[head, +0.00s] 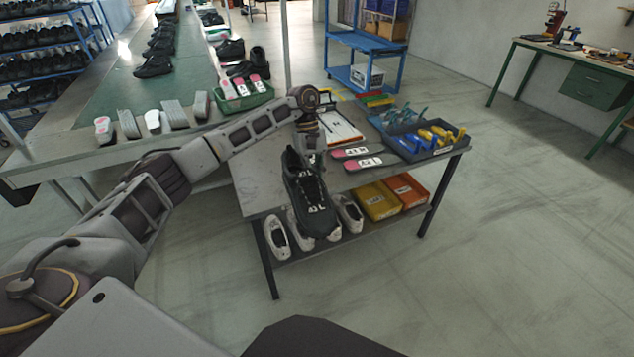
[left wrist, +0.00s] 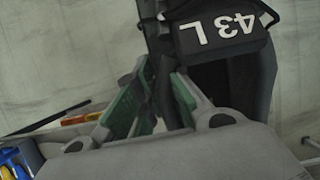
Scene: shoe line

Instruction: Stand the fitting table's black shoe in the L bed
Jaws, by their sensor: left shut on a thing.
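The black shoe (head: 311,200) hangs at the near edge of the fitting table (head: 262,180), its toe toward me and downward. A white "43 L" mark shows on it. My left gripper (head: 309,150) is shut on the shoe's upper end. In the left wrist view the green-padded fingers of my left gripper (left wrist: 160,90) reach the dark shoe (left wrist: 222,80), close to its "43 L" label. A white board (head: 340,128) lies on the table behind my gripper, partly hidden; I cannot make out an L bed. My right gripper is out of view.
Below are white shoes (head: 276,238) and yellow and orange bins (head: 378,202). A green basket (head: 243,103) stands behind.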

